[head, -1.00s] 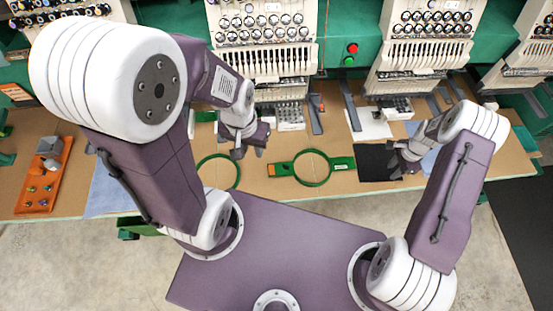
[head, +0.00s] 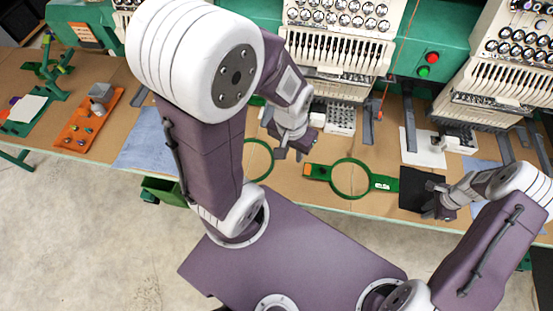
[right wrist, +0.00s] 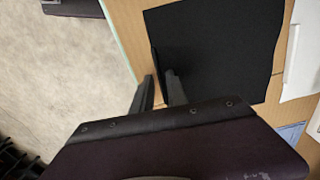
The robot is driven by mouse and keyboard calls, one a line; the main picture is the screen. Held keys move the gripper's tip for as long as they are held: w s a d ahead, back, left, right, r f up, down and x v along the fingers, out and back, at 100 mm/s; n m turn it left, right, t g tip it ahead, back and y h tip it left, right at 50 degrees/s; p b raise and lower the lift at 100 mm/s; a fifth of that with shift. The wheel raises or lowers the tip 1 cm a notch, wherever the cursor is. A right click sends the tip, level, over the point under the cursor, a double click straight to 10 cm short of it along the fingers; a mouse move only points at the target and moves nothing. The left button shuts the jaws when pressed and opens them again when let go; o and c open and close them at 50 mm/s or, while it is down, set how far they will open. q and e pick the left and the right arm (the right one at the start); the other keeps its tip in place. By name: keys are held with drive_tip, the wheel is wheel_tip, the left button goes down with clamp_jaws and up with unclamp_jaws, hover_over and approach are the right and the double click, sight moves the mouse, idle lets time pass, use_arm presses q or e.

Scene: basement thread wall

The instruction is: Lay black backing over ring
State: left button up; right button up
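The black backing (head: 412,184) is a dark square sheet flat on the tan table, right of the ring. It also fills the upper middle of the right wrist view (right wrist: 220,45). The ring (head: 334,188) is a green hoop with side tabs, its middle bare. My right gripper (head: 430,206) is at the backing's right front part. In the right wrist view its two fingertips (right wrist: 160,75) stand apart at the sheet's near left edge, with a dark strip between them; whether they touch it is unclear. My left gripper (head: 290,156) looks open and empty, left of the ring.
Another green hoop (head: 268,168) lies partly behind my left arm. A blue cloth (head: 145,140) and an orange tray (head: 88,120) are further left. Embroidery machines (head: 340,45) line the back. A white sheet (head: 423,148) lies behind the backing.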

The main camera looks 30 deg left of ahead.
clamp_jaws()
wheel_tip(320, 180, up, 5)
drive_tip(key=p, duration=0.3)
drive_tip(key=shift+r+p, duration=0.1)
drive_tip(key=shift+p, duration=0.2)
